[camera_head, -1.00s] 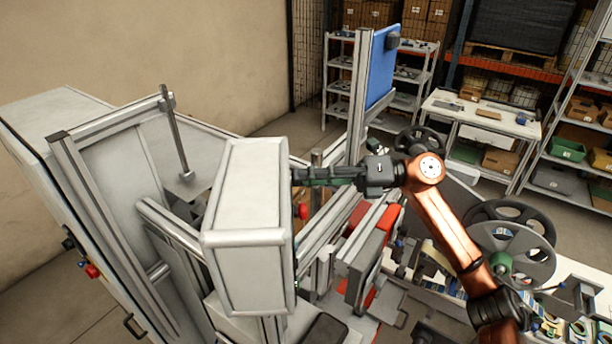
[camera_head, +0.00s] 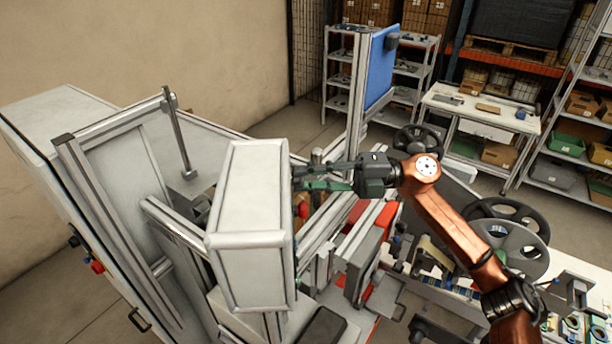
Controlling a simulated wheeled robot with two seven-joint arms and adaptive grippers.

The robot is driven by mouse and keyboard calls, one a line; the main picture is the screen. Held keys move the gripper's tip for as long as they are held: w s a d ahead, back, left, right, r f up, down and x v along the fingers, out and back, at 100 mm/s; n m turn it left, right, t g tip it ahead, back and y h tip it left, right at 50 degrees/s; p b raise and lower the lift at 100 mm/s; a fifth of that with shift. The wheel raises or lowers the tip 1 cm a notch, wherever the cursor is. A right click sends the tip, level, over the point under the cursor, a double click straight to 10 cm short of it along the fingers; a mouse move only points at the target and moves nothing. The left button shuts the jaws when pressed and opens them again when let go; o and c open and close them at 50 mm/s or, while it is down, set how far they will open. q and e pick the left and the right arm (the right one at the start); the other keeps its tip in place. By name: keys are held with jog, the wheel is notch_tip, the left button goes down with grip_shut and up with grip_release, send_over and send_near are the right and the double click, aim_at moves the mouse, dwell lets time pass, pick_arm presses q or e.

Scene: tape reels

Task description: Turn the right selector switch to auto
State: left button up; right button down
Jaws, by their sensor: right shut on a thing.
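A white control box (camera_head: 250,190) stands in the middle of the picture, its right-hand face turned mostly away from the camera. My right gripper (camera_head: 297,179) reaches it from the right, with its dark green fingers one above the other at that face. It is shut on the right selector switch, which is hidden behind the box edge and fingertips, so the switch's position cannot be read. A red button (camera_head: 303,211) shows on the same face just below the fingers. My left gripper is out of view.
Aluminium frame posts and a blue panel (camera_head: 381,66) stand behind my right gripper. Black and grey reels (camera_head: 515,245) and a worktable with small parts lie at the right. A grey cabinet (camera_head: 60,120) fills the left. Shelves stand at the back.

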dwell(0.4)
jog(key=c, duration=1.7)
grip_release()
jog(key=d, duration=0.8)
jog(key=w+d, duration=0.1)
jog(key=d, duration=0.3)
